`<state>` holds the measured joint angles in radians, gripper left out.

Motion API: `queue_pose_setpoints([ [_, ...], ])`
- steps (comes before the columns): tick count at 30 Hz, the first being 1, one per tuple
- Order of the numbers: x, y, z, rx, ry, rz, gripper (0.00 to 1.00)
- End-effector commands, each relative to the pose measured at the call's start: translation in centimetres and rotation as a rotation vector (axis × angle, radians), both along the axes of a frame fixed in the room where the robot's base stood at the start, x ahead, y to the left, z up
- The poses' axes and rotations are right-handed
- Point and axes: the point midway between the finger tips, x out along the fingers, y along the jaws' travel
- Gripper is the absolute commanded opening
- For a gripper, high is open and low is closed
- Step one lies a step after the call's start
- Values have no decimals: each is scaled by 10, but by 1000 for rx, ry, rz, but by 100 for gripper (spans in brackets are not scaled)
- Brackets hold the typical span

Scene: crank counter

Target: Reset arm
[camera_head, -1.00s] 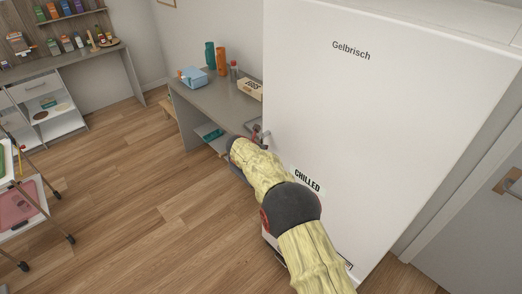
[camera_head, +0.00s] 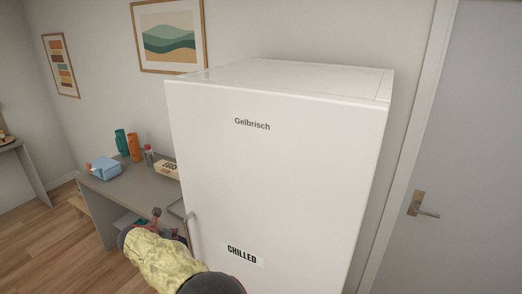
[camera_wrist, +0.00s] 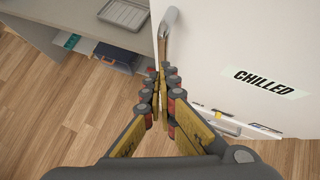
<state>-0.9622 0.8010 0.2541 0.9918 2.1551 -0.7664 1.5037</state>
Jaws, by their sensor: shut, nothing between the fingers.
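My gripper (camera_wrist: 160,82) is shut and empty in the wrist view, its two fingers meeting at the tips. In the head view my gripper (camera_head: 154,213) shows partly beyond my yellow-sleeved forearm, by the fridge's left edge. The white fridge (camera_head: 270,180) stands with its door shut, marked "Gelbrisch" and "CHILLED". Its grey handle (camera_head: 190,217) is close to my fingers. In the wrist view the handle (camera_wrist: 168,22) lies just past the fingertips; I cannot tell whether they touch.
A grey counter (camera_head: 150,192) left of the fridge holds a blue box (camera_head: 105,168), a teal bottle, an orange bottle (camera_head: 134,147) and a carton. A tray (camera_wrist: 124,14) lies near its edge. A door (camera_head: 460,150) is at right. Wooden floor (camera_wrist: 50,125) is clear at left.

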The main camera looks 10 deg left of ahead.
Motion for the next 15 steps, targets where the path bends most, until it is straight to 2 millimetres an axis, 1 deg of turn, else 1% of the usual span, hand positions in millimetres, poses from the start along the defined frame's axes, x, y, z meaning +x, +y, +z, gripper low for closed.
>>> queue_pose_setpoints([
  [2,0,3,0,-24,-2,36,0],
  [4,0,15,2,-48,-15,116,0],
  [6,3,32,7,-99,-61,250,0],
  [8,0,46,1,-177,-106,401,0],
  [9,-5,54,-6,-237,-135,507,0],
  [11,-15,65,-16,-324,-179,665,0],
  [13,-31,77,-16,-419,-241,850,0],
  [15,-48,83,-10,-515,-310,1038,0],
])
